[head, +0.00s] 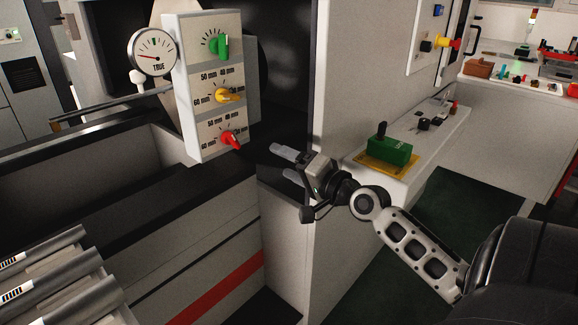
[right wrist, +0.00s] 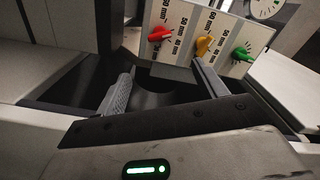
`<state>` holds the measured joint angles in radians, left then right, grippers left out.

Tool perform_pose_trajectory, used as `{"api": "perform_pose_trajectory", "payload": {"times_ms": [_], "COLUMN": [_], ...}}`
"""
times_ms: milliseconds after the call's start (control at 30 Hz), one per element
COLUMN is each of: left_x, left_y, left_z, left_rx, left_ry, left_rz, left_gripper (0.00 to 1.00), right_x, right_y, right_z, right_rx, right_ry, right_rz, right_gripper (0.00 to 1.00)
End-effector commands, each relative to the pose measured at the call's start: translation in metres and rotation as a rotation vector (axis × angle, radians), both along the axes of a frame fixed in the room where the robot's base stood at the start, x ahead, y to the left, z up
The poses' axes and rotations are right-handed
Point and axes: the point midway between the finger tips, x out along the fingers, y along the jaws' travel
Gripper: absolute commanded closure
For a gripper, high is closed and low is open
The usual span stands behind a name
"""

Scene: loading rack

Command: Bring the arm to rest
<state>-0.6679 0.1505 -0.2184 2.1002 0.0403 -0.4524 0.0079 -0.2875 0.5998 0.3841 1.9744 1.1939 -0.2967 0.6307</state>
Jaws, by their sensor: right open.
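My right arm comes in from the right in the head view. My right gripper (head: 283,164) is open and empty, in front of the grey machine wall, a little right of and below the dial panel (head: 208,92). In the right wrist view the two fingers of the right gripper (right wrist: 165,92) stand apart with nothing between them. The red knob (right wrist: 160,33), the yellow knob (right wrist: 204,46) and the green knob (right wrist: 241,54) of the panel show beyond the fingertips, apart from them. My left gripper is not in view.
A green box with a lever (head: 390,152) sits on a yellow plate on the ledge right of the gripper. A round gauge (head: 153,52) stands left of the panel. Metal bars (head: 60,285) lie at the lower left. A workbench (head: 530,82) with small items is at the far right.

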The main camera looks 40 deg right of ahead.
Motion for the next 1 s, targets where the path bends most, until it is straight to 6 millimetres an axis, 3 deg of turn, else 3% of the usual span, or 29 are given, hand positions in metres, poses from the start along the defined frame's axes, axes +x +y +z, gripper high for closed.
{"api": "perform_pose_trajectory", "payload": {"times_ms": [567, 667, 767, 833, 1000], "left_x": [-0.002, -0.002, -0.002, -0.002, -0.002], "left_y": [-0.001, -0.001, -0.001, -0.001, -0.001], "left_z": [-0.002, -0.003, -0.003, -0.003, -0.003], "left_rx": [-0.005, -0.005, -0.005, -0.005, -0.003], "left_ry": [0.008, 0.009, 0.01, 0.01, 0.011], "left_rz": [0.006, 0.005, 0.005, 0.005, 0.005], "left_gripper": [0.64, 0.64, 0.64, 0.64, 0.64], "right_x": [-0.001, -0.003, -0.01, -0.021, -0.069], "right_y": [0.0, 0.006, 0.026, 0.051, 0.132], "right_z": [0.0, -0.011, -0.044, -0.08, -0.168], "right_rx": [0.0, -0.025, -0.111, -0.213, -0.538], "right_ry": [0.001, 0.02, 0.082, 0.145, 0.293], "right_rz": [0.0, 0.005, 0.027, 0.06, 0.203], "right_gripper": [0.29, 0.29, 0.29, 0.29, 0.29]}}
